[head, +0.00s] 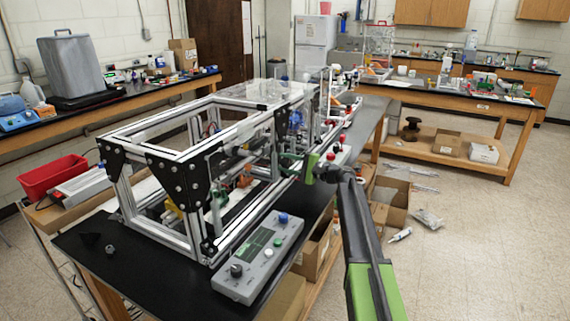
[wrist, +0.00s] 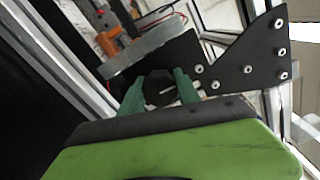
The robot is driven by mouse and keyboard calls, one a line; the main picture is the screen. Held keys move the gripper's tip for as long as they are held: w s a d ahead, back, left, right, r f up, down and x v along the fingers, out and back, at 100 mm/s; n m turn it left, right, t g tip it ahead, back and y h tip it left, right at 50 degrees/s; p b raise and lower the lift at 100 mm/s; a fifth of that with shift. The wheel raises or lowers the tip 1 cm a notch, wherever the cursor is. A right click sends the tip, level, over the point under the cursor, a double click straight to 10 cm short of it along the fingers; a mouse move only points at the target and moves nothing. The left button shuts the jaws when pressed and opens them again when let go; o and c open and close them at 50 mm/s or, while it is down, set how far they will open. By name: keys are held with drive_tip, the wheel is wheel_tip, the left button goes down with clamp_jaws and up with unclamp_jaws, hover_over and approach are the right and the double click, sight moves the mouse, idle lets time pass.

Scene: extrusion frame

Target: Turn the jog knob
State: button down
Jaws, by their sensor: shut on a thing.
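A grey control box (head: 258,258) lies on the black bench top in front of the metal frame. It has a greenish screen, a dark round knob (head: 236,270) at its near end and a blue-topped knob (head: 283,218) at its far end. I cannot tell which is the jog knob. My gripper (head: 287,163) is at the right side of the frame, beyond and apart from the control box. In the wrist view its green fingers (wrist: 160,92) are shut on a dark round piece (wrist: 159,86), whose identity is unclear. The control box is not seen there.
The aluminium extrusion frame (head: 153,152) with black corner plates stands on the bench. A bolted black plate (wrist: 240,67) is close to my fingers. Red knobs (head: 331,156) line the bench beyond my gripper. A red bin (head: 52,177) stands at left; open floor lies right.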

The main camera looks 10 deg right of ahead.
drive_tip(key=shift+n, duration=0.3)
idle(0.4)
drive_tip(key=c, duration=1.1)
unclamp_jaws()
drive_tip(key=shift+w, duration=0.1)
drive_tip(key=shift+c, duration=0.2)
drive_tip(key=shift+d, duration=0.1)
drive_tip(key=v, duration=1.7)
